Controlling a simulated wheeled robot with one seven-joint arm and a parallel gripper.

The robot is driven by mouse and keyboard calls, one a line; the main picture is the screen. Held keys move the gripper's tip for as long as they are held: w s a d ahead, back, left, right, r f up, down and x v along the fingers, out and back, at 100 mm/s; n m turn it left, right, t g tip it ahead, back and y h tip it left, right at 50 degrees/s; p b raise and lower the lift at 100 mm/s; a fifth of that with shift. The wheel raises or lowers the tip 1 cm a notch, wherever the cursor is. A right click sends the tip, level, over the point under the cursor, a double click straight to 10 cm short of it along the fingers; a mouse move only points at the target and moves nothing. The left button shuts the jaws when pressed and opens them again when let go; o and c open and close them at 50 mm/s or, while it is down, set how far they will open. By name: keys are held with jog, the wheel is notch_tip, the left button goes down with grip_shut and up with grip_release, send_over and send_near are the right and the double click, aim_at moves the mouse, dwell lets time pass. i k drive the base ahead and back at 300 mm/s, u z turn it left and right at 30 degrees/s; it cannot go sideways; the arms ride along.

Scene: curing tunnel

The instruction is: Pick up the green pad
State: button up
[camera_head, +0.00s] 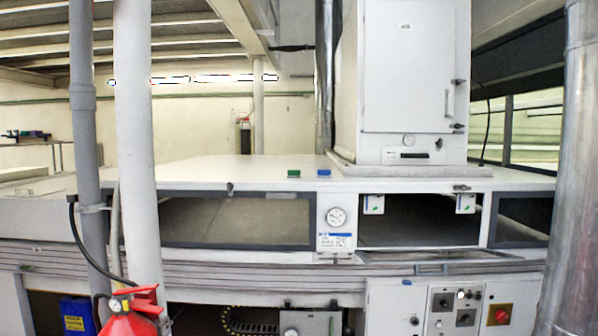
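A small green pad (294,174) lies on the white top of the curing tunnel (220,172), near its front edge and left of the tall white cabinet. A similar blue pad (322,173) lies close to its right, with a narrow gap between them. My gripper does not show in this view.
The tall white cabinet (412,70) stands on the tunnel top at the right. Vertical pipes (136,130) rise in front at the left, and a metal duct (572,170) at the far right. A red fire extinguisher (130,318) stands at lower left. The top left of the pads looks clear.

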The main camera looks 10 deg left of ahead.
aim_at(292, 173)
jog(key=u, duration=0.55)
jog(key=i, duration=1.45)
jog(key=u, duration=0.3)
jog(key=i, duration=1.5)
jog(key=z, duration=0.45)
